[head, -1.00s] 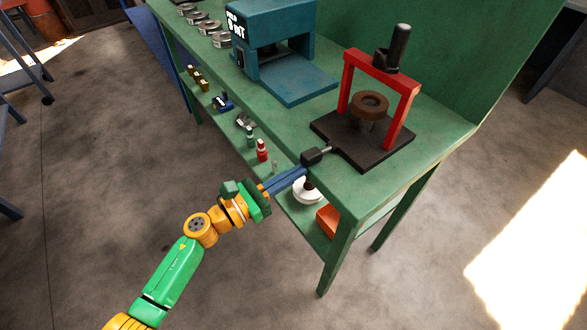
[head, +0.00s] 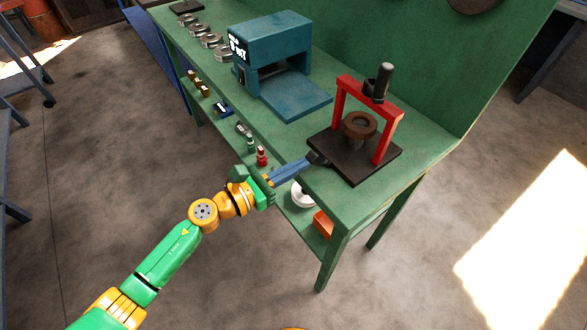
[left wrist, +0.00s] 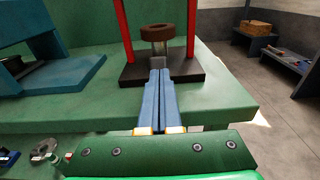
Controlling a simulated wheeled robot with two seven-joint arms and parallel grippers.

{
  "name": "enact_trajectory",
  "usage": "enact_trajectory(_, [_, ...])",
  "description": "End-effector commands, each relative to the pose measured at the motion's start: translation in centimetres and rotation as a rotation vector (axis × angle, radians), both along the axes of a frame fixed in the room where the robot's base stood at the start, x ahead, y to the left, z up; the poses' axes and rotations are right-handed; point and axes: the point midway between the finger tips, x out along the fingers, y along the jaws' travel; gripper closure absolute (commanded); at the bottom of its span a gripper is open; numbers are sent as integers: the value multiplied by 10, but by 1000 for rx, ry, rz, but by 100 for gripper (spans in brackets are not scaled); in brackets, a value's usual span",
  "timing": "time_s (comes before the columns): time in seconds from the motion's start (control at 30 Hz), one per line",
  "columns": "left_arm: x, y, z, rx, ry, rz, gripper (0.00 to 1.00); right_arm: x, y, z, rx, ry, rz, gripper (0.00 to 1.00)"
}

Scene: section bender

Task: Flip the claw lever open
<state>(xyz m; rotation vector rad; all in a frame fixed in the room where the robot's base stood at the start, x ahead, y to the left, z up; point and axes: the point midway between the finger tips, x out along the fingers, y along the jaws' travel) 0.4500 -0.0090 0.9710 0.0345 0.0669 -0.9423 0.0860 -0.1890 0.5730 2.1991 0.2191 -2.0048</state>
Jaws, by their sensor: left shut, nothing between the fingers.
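The bender stands on the green bench. It has a black base plate (head: 350,172), a red frame (head: 384,135), a brown ring-shaped roller (head: 360,124) and an upright black handle (head: 383,80). A small dark block (head: 318,159), which looks like the lever's end, sits at the plate's front-left edge. My left gripper (head: 309,162) is shut and empty, its blue fingers pointing at this block. The tips seem to touch the block, though contact is not certain. In the left wrist view the fingertips (left wrist: 159,72) meet a grey block (left wrist: 157,62) below the roller. My right gripper is not in view.
A blue press (head: 272,60) stands left of the bender on the green bench (head: 285,118). Several metal rings (head: 203,35) lie at the bench's far left. Below, the shelf holds a red bottle (head: 262,156), a white round item (head: 301,195) and an orange box (head: 323,224).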

Motion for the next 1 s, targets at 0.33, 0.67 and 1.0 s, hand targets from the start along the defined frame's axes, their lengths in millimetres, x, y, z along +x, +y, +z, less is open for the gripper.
enact_trajectory(0.33, [3, -5, 9, -2, 0, 0, 100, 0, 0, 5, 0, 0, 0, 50])
enact_trajectory(0.67, [4, -5, 10, -2, -2, 0, 100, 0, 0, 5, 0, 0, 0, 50])
enact_trajectory(1.0, [8, 1, -7, -1, -3, 0, 100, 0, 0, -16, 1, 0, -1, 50])
